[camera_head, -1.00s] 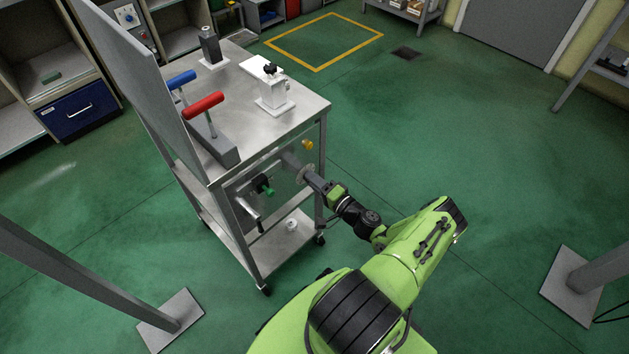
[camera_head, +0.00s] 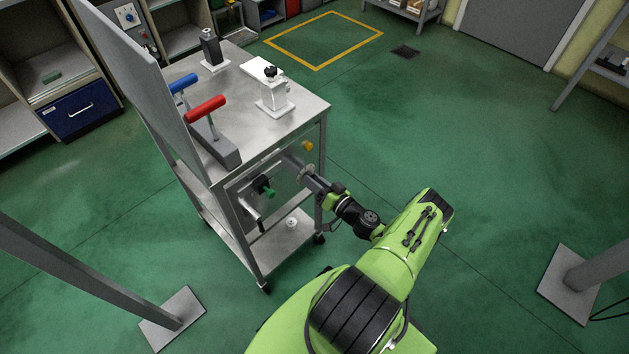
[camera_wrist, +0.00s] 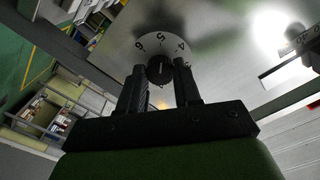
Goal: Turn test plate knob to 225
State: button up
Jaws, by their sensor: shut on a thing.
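The test plate knob (camera_wrist: 160,68) is black with a light pointer line, in front of a white dial (camera_wrist: 152,45) on which 4, 5 and 6 can be read. My gripper (camera_wrist: 160,80) is at the knob, its two black fingers closed on either side of it. In the head view my gripper (camera_head: 303,173) reaches the plate from the right. The knob itself is mostly hidden there behind my gripper.
The cart top (camera_head: 247,90) carries red (camera_head: 206,109) and blue (camera_head: 183,82) handled levers and a white fixture (camera_head: 273,94). Open green floor lies to the right.

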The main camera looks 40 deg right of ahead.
jog(key=shift+n, duration=0.4)
jog(key=o, duration=1.1)
jog(key=shift+c, duration=0.2)
jog(key=s+p, duration=0.2)
jog(key=s, duration=1.3)
jog(key=shift+s+d+p, duration=0.2)
jog(key=shift+s+p, duration=0.1)
jog(key=shift+s, duration=0.1)
